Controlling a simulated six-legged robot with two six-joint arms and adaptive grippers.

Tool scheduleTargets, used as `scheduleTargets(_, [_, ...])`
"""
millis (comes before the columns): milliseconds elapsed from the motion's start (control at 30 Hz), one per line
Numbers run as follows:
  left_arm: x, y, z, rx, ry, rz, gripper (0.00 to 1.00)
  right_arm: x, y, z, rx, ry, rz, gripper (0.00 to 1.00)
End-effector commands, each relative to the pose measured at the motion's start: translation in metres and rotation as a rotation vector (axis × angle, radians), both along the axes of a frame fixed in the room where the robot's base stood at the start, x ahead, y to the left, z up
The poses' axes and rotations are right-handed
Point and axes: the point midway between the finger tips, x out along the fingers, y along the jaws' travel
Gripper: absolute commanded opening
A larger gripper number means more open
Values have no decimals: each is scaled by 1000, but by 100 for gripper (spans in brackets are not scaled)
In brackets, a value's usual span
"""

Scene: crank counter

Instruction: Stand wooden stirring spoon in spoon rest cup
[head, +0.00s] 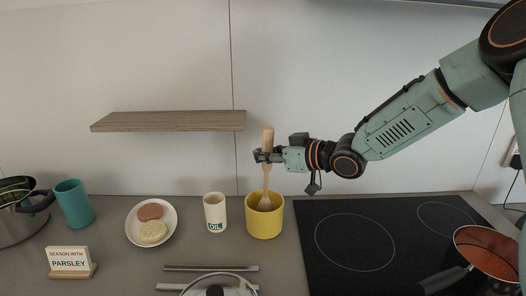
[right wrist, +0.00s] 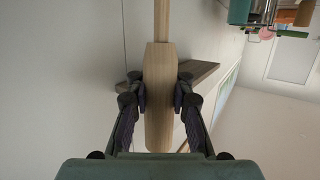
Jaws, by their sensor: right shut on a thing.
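The wooden stirring spoon (head: 268,138) is upright in my right gripper (head: 262,156), which is shut on its thick handle. The handle also shows between the fingers in the right wrist view (right wrist: 159,100). The spoon's lower end shows at the mouth of the yellow cup (head: 265,222), which looks like the spoon rest cup, standing on the counter. The cup's front wall hides part of the inside, so I cannot tell whether the spoon touches the bottom. My left gripper is not in view.
A plate (head: 131,231) with two patties, a teal cup (head: 74,204) and a parsley sign (head: 70,259) are farther left. The black cooktop (head: 375,262) lies right. A wooden shelf (head: 168,121) hangs behind.

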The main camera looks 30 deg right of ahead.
Motion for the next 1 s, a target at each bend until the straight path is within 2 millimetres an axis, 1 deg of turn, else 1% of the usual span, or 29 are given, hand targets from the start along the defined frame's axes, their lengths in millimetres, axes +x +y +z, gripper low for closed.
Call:
scheduleTargets(33, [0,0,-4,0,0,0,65,0,0,-5,0,0,0,0])
scheduleTargets(133, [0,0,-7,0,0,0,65,0,0,-10,0,0,0,0])
scheduleTargets(467, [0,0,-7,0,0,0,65,0,0,-11,0,0,0,0])
scheduleTargets(500, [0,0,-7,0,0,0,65,0,0,-11,0,0,0,19])
scheduleTargets(833, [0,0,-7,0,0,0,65,0,0,-11,0,0,0,47])
scheduleTargets(1000, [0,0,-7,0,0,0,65,0,0,-11,0,0,0,48])
